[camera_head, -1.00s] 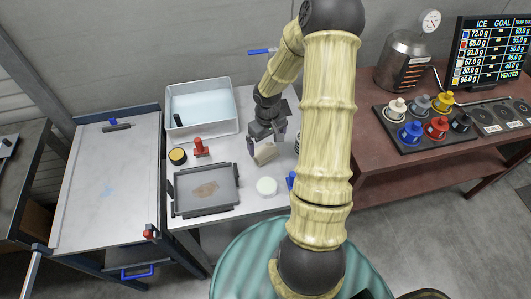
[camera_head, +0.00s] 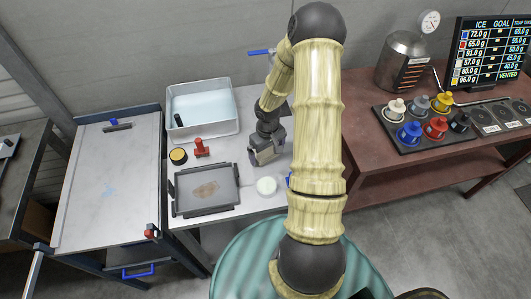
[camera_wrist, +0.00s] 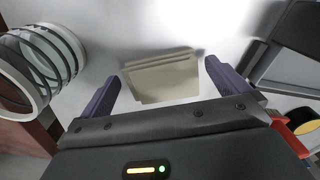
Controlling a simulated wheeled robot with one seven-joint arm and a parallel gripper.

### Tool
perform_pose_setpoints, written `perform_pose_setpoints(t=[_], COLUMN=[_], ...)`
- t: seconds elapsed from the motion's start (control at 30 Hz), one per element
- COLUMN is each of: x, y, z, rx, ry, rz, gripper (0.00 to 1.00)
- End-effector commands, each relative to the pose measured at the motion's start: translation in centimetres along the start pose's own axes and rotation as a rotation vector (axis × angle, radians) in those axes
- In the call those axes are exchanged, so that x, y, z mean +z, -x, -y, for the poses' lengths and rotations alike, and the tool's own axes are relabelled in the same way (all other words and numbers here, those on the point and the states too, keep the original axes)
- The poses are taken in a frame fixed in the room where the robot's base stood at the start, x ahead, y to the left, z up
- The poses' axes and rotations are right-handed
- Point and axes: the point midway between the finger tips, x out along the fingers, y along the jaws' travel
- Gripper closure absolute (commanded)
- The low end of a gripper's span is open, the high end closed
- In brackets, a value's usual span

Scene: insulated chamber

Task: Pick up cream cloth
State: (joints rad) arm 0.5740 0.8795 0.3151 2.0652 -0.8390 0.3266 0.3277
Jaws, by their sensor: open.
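The cream cloth (camera_wrist: 162,78) is a folded flat pad lying on the light table top, seen in the wrist view. My gripper (camera_wrist: 162,74) is open, with its two purple fingers on either side of the cloth and a gap at each side. In the head view my gripper (camera_head: 266,156) is low over the table, between the red-handled tool and my arm. There it hides most or all of the cloth. I cannot tell how far the fingertips are above the table.
A dark-rimmed tray (camera_head: 188,206), a red-handled tool (camera_head: 201,150), a black-and-yellow round tin (camera_head: 178,156) and a white round disc (camera_head: 266,186) stand close by. A white basin (camera_head: 230,133) is behind. A ringed white cylinder (camera_wrist: 68,45) is at left in the wrist view.

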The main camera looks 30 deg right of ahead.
Motion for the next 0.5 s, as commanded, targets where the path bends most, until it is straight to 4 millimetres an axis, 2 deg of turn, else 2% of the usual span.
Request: perform_pose_setpoints(t=[0.37, 0.5], x=[-0.01, -0.02], y=[0.04, 0.05], z=[-0.01, -0.01], rx=[0.000, 0.000], ry=[0.000, 0.000], rz=[0.000, -0.001], gripper=[0.00, 0.26])
